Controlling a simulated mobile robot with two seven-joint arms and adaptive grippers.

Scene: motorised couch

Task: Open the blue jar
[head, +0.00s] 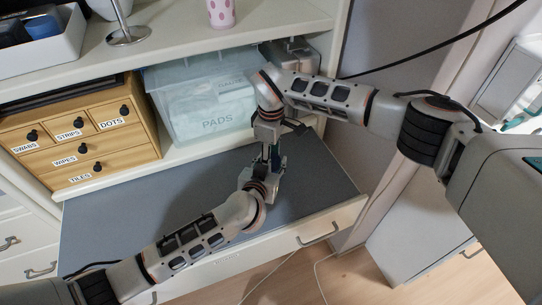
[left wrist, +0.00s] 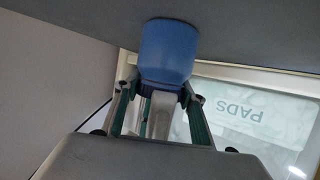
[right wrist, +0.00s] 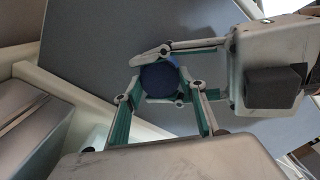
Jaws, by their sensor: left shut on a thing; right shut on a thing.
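The blue jar (left wrist: 166,50) stands on the grey pull-out surface; the left wrist view shows its body upside down, with a darker band at the end away from the surface. My left gripper (left wrist: 161,88) is shut on the jar from the side. My right gripper (right wrist: 162,82) comes from above and is shut around the jar's round blue top (right wrist: 160,78), seen from above in the right wrist view. In the head view both grippers meet above the grey surface and mostly hide the jar. Whether the lid has turned or lifted cannot be told.
The grey surface (head: 130,205) is otherwise bare. Behind it are a wooden drawer box (head: 85,165) with labelled drawers and a clear PADS bin (head: 185,100). The shelf above holds a white tray (head: 45,60), a metal stand (head: 128,35) and a pink-spotted cup (head: 221,13).

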